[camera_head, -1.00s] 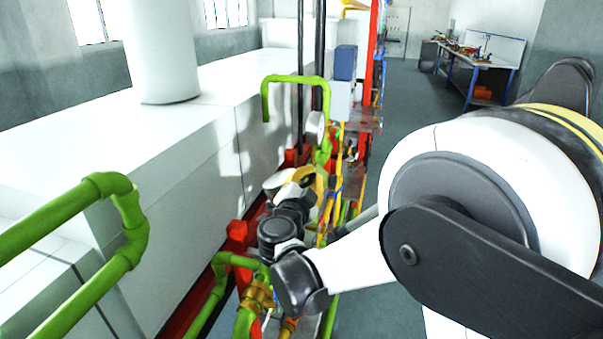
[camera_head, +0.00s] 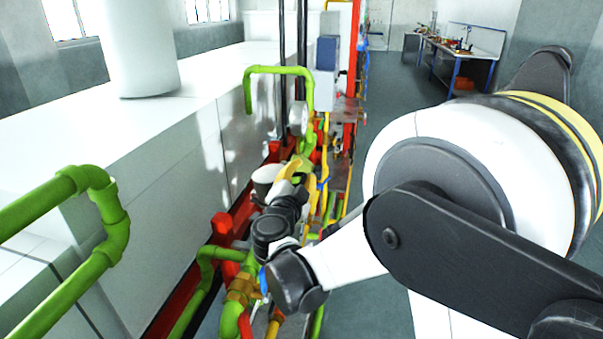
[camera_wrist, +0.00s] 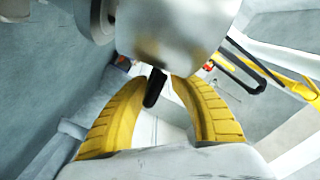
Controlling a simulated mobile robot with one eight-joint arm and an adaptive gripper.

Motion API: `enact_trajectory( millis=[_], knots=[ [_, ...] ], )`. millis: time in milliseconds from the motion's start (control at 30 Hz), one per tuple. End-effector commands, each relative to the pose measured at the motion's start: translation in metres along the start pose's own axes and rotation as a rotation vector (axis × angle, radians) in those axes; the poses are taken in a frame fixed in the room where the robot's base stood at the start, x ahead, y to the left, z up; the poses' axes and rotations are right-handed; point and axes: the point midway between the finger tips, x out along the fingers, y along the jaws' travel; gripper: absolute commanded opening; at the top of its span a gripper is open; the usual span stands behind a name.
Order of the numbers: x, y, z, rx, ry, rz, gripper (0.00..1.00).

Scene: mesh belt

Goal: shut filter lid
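My gripper (camera_wrist: 158,82) has two yellow fingers, spread apart in the wrist view. A black knob or handle (camera_wrist: 154,90) shows between their tips, with gaps visible on both sides. A rounded silver-white body (camera_wrist: 175,28) with brownish smudges fills the top of that view, just beyond the fingertips; it may be the filter part. In the head view the yellow fingers are small, close beside a short white cylinder (camera_head: 267,176) among the pipes. My dark wrist hides part of this spot. I cannot clearly tell the lid or how far it stands open.
Green pipes (camera_head: 280,70) rise behind the gripper, and another green pipe bend (camera_head: 112,225) is at the near left. A long white housing (camera_head: 185,120) lies left of the red frame (camera_head: 222,224). Grey floor (camera_head: 395,110) is free at right, toward a workbench (camera_head: 462,50).

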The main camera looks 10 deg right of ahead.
Motion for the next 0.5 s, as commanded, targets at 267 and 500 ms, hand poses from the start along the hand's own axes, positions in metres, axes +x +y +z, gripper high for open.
enact_trajectory(
  millis=[267,500],
  knots=[
    [-0.001,-0.001,0.001,0.0,-0.001,-0.001,0.32],
    [-0.025,-0.002,0.001,0.0,-0.003,-0.003,0.32]
  ],
)
